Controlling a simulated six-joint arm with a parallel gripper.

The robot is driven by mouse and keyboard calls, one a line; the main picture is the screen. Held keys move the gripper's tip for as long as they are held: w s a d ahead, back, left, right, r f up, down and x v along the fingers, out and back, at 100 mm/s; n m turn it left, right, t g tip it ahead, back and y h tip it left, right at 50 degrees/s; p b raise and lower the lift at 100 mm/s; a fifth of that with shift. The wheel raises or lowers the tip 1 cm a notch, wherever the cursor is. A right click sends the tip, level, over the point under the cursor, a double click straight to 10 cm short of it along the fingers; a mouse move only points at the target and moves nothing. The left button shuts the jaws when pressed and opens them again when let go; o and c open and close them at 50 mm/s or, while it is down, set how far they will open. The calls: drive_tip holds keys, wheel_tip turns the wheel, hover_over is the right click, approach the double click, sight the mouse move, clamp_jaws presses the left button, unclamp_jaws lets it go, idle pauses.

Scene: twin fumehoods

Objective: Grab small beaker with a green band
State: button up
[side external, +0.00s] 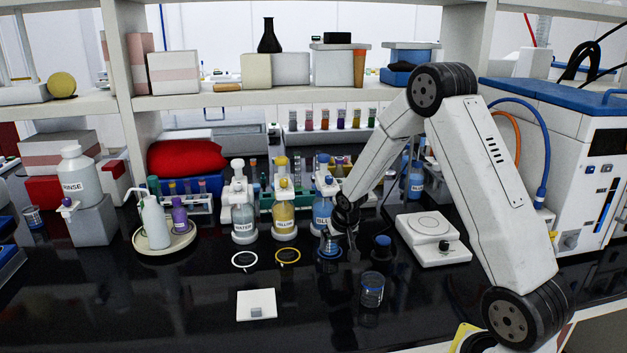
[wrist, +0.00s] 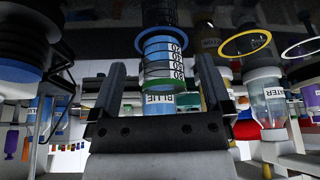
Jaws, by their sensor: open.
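A small clear beaker with printed graduations and a green band (wrist: 164,84) stands on a blue ring (wrist: 140,50) in the wrist view, which shows the scene upside down. My gripper (wrist: 160,78) is open, with one finger on each side of the beaker in the picture; I cannot tell whether either touches it. In the side external view my gripper (side external: 333,236) is low over the bench at the blue ring (side external: 329,254), and largely hides the beaker there.
The blue-labelled bottle (side external: 322,208) stands just behind. A blue-topped item (side external: 382,246) and a white hotplate (side external: 432,238) are to the right. Another beaker (side external: 372,290) stands in front. White (side external: 243,260) and yellow (side external: 288,256) rings lie left. The front bench is mostly clear around a white square (side external: 256,304).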

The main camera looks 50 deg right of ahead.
drive_tip(key=shift+w+d, duration=0.45)
drive_tip(key=shift+w, duration=0.1)
drive_tip(key=shift+w+d, duration=0.7)
drive_tip(key=shift+w, duration=0.3)
drive_tip(key=shift+w+d+f, duration=0.3)
drive_tip(key=shift+w+f, duration=0.2)
drive_tip(key=shift+f, duration=0.05)
drive_tip(key=shift+x, duration=0.9)
drive_tip(key=shift+c, duration=0.2)
drive_tip(key=c, duration=1.3)
drive_tip(key=shift+o, duration=0.2)
drive_tip(key=shift+r, duration=0.1)
